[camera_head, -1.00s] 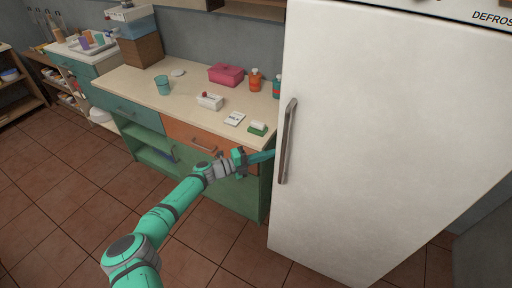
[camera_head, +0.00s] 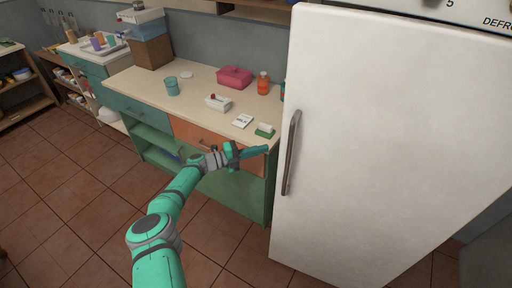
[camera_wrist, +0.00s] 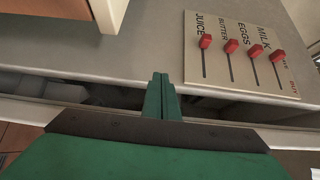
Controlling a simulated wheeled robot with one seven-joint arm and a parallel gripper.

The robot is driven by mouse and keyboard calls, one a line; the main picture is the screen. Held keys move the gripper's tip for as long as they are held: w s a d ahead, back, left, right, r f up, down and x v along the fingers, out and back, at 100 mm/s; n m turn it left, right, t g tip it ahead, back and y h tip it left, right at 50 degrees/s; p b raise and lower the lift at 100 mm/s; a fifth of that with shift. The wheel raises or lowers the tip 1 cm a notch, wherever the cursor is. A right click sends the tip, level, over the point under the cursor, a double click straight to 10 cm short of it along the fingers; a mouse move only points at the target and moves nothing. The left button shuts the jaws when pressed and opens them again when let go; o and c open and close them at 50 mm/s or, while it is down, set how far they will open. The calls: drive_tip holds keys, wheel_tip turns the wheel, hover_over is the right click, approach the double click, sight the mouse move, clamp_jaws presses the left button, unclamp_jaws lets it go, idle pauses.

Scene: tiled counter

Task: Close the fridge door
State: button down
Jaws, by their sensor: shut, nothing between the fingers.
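The white fridge door (camera_head: 375,150) fills the right of the head view, with a grey vertical handle (camera_head: 291,152) near its left edge. A dark strip shows along its top, below the dial panel (camera_head: 450,10); how far the door stands open is hard to tell. My gripper (camera_head: 266,149) is shut and empty, just left of the door's edge and in front of the counter. In the wrist view its shut fingers (camera_wrist: 161,82) point at a pale grey surface with a dark gap below it. A panel (camera_wrist: 238,58) with red sliders, labelled juice, butter, eggs and milk, is on that surface.
The counter (camera_head: 205,95) with drawers stands left of the fridge, close to my gripper. On it are a teal cup (camera_head: 172,86), a pink box (camera_head: 235,77), an orange bottle (camera_head: 263,83) and a green-and-white block (camera_head: 264,131). The tiled floor (camera_head: 70,210) at left is clear.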

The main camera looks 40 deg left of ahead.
drive_tip(key=s+a+f+n+y, duration=0.1)
drive_tip(key=s+a+f+y, duration=0.1)
drive_tip(key=s+f, duration=0.5)
drive_tip(key=s+a+f+n+y, duration=0.1)
drive_tip(key=s+a+f, duration=0.2)
drive_tip(key=s+f, duration=0.4)
drive_tip(key=s+d+f+n+g+y, duration=0.1)
drive_tip(key=s+d+f+n+y, duration=0.1)
drive_tip(key=s+d+f, duration=0.55)
drive_tip(key=s+d+f+n+y, duration=0.2)
drive_tip(key=s+d+f, duration=0.2)
drive_tip(key=s+f, duration=0.55)
drive_tip(key=d+f+n+y, duration=0.1)
drive_tip(key=d+f+y, duration=0.1)
drive_tip(key=d, duration=0.7)
drive_tip(key=n+t+y, duration=0.2)
drive_tip(key=y, duration=0.3)
approach(278, 204)
drive_tip(key=x, duration=0.6)
drive_tip(key=shift+w+f, duration=0.2)
drive_tip(key=shift+a, duration=0.1)
